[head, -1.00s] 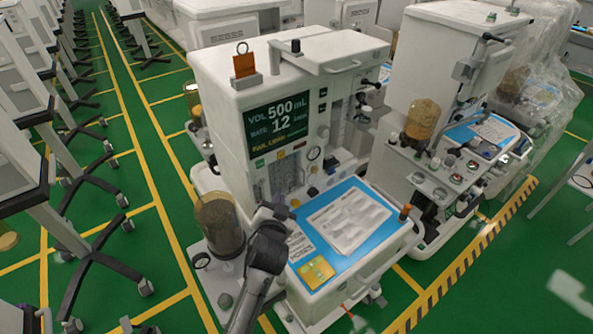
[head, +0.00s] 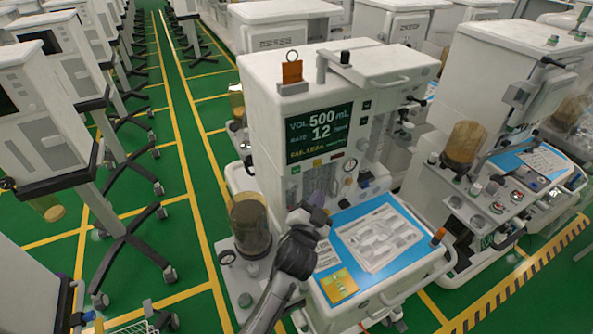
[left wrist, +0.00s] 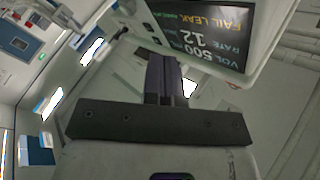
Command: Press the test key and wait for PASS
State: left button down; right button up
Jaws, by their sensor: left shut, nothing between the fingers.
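The anaesthesia cart (head: 265,110) in the middle has a dark screen (head: 320,130) reading VOL 500 mL, RATE 12 and a yellow line. The left wrist view shows that screen upside down (left wrist: 215,30), with the yellow line reading FAIL LEAK. A green key (head: 292,170) and a yellow key (head: 317,162) sit just under the screen; their labels are too small to read. My left gripper (head: 318,203) is shut and empty, in front of the cart's lower panel and below the keys. Its dark fingers also show in the left wrist view (left wrist: 165,75). My right gripper is out of view.
A blue worktop (head: 335,262) with a printed sheet juts out at the cart's front. A brown canister (head: 250,225) stands left of my left gripper. A second cart (head: 500,80) stands at right. A green aisle runs along the left.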

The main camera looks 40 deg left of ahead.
pick_arm(q)
jog(key=w+a, duration=0.3)
jog(key=a, duration=0.4)
jog(key=shift+a, duration=0.4)
jog(key=shift+a+p, duration=0.1)
jog(key=shift+p, duration=0.2)
dwell(1.7)
jog(key=shift+w+a, duration=0.1)
jog(key=shift+a, duration=0.15)
jog(key=shift+w+a, duration=0.15)
jog(key=shift+a, duration=0.3)
dwell(0.8)
jog(key=shift+d, duration=0.15)
jog(key=shift+s+d, duration=0.3)
jog(key=shift+d, duration=0.4)
jog(key=shift+s+d+p, duration=0.1)
jog(key=shift+s+d, duration=0.2)
jog(key=shift+d, duration=0.5)
jog(key=shift+s+d+p, duration=0.1)
jog(key=shift+s+d, duration=0.2)
jog(key=shift+d, duration=0.45)
jog(key=shift+s+d+p, duration=0.1)
jog(key=shift+s+d, duration=0.2)
jog(key=shift+d, duration=0.5)
